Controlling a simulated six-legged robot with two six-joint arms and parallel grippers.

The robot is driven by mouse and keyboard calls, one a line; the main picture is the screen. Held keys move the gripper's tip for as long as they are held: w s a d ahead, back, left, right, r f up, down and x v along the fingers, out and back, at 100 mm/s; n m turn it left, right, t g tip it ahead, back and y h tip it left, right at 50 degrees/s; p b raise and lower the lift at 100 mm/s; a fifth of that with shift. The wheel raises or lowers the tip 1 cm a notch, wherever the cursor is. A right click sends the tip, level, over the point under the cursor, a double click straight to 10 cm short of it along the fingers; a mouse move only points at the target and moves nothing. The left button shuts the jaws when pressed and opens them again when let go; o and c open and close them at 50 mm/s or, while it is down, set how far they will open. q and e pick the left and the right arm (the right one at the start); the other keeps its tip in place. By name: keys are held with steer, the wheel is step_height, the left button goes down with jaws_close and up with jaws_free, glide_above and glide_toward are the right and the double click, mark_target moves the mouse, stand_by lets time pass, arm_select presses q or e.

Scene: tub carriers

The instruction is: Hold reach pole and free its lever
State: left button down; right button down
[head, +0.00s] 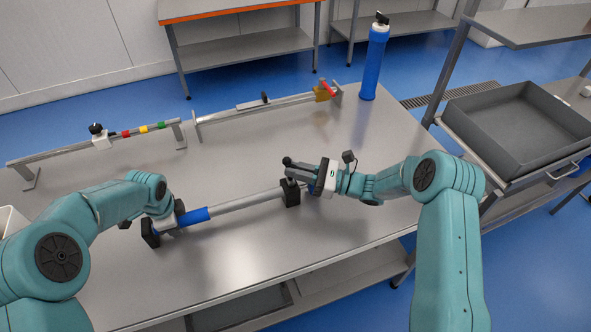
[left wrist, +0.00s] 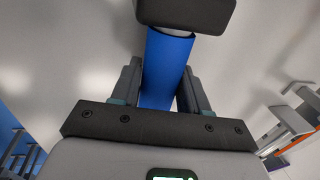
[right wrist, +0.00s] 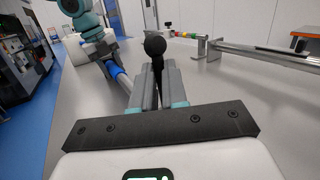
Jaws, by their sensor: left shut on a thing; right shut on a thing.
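The reach pole (head: 245,201) lies across the near part of the table, a grey shaft with a blue grip (head: 195,216) at its left end. My left gripper (head: 168,221) is at that end. In the left wrist view its fingers are shut on the blue grip (left wrist: 165,70). My right gripper (head: 300,174) is at the pole's other end. In the right wrist view its fingers are shut on the lever, whose black ball knob (right wrist: 155,46) sticks up past the fingertips. The lever's lower part is hidden by the fingers.
Behind the pole lie a rail with a white slider and coloured marks (head: 125,134) and a long bar with a red handle (head: 265,103). A blue cylinder (head: 375,65) stands at the back right corner. A grey tub (head: 520,125) sits on a rack to the right. The table's middle is clear.

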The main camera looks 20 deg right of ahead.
steer(key=c, duration=1.1)
jaws_free()
steer(key=shift+c, duration=0.2)
steer(key=v, duration=1.2)
arm_select(q)
steer(key=shift+c, duration=2.4)
jaws_free()
